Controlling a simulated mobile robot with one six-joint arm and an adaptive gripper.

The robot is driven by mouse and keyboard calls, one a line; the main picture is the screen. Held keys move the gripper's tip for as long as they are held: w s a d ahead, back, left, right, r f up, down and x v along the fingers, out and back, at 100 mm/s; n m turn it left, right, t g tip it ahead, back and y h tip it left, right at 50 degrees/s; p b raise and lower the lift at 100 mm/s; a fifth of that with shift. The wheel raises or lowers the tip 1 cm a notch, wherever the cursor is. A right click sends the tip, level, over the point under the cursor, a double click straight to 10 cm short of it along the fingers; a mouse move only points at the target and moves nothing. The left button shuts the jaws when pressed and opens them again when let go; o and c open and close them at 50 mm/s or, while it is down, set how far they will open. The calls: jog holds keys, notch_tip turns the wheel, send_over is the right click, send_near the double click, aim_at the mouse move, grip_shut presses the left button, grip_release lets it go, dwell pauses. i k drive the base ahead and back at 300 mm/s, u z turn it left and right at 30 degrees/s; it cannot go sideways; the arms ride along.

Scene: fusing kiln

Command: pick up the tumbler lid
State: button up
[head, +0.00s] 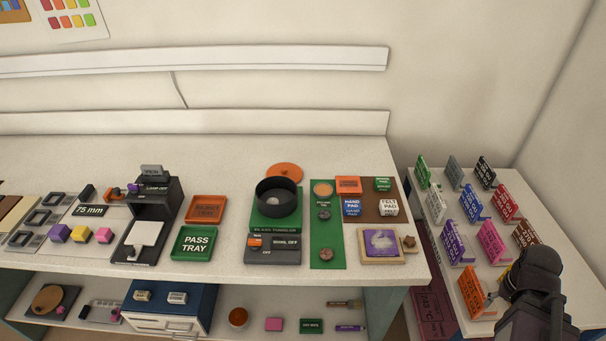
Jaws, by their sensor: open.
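The glass tumbler (276,213) stands on the worktop in the middle of the head view. It has a green body with a black open-topped drum. A flat round orange disc (284,170), which looks like the tumbler lid, lies on the worktop just behind the drum. The drum's rim hides its front edge. The lid is apart from my arm, which shows as a dark link at the lower right in front of the side table. My gripper's fingers cannot be made out in this view.
An orange tray (206,209) and a green pass tray (193,243) lie left of the tumbler. A green strip (327,256) and a brown mat (385,213) with pads lie right. The worktop behind the lid is clear. Several coloured cards stand on the side table (448,259).

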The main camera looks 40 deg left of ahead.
aim_at(293, 172)
jog(key=z, duration=0.3)
jog(key=k, duration=1.4)
jog(key=u, duration=1.35)
jog(key=i, duration=0.9)
